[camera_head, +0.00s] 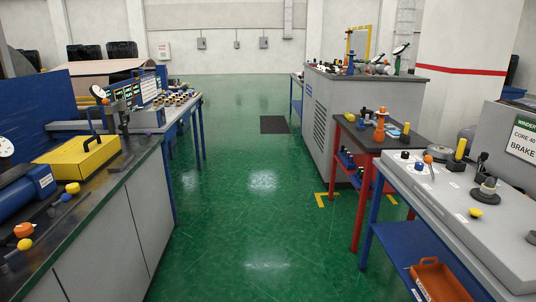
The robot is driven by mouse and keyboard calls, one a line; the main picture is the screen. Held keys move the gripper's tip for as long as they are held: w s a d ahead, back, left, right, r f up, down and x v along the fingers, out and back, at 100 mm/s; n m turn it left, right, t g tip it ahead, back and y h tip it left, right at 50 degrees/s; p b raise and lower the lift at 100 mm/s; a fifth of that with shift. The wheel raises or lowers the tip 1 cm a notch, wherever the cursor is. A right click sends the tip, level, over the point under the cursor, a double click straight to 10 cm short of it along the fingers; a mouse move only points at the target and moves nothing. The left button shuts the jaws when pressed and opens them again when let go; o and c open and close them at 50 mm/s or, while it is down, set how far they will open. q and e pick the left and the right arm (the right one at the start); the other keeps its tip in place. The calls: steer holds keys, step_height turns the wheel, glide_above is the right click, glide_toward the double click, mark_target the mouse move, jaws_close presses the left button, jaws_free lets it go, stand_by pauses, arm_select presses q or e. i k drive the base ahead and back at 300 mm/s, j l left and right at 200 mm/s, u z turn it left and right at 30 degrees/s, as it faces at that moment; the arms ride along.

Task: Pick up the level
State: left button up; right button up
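I cannot make out a level for certain among the many small items on the benches. Neither of my grippers shows in the head view. A yellow case with a dark handle (80,156) sits on the left counter (105,196). A blue cylindrical object (25,192) lies nearer on the same counter, with small yellow and orange knobs close by. On the right, a grey-topped bench (472,226) carries dark, yellow and orange knobs and fittings. A red-framed table (395,134) behind it holds an orange fitting (380,124) and other small parts.
An open green floor aisle (250,200) runs between the benches, with a dark mat (274,125) farther back. A grey cabinet (375,97) stands right of the aisle. An orange bin (438,283) sits on the right bench's low blue shelf. A sign reading "BRAKE" (524,140) is at right.

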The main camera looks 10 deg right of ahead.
mark_target(347, 115)
steer(key=i+z, duration=0.4)
steer(key=i, duration=1.85)
steer(key=i+j+z, duration=0.1)
steer(key=i+z, duration=0.15)
steer(key=i, duration=0.25)
steer(key=i+j+z, duration=0.25)
steer(key=i, duration=0.2)
steer(key=i+j+z, duration=0.3)
steer(key=i, duration=0.2)
steer(key=i+j+z, duration=0.15)
steer(key=i+j, duration=0.25)
steer(key=i+j+z, duration=0.1)
steer(key=i+j, duration=0.3)
steer(key=j, duration=0.2)
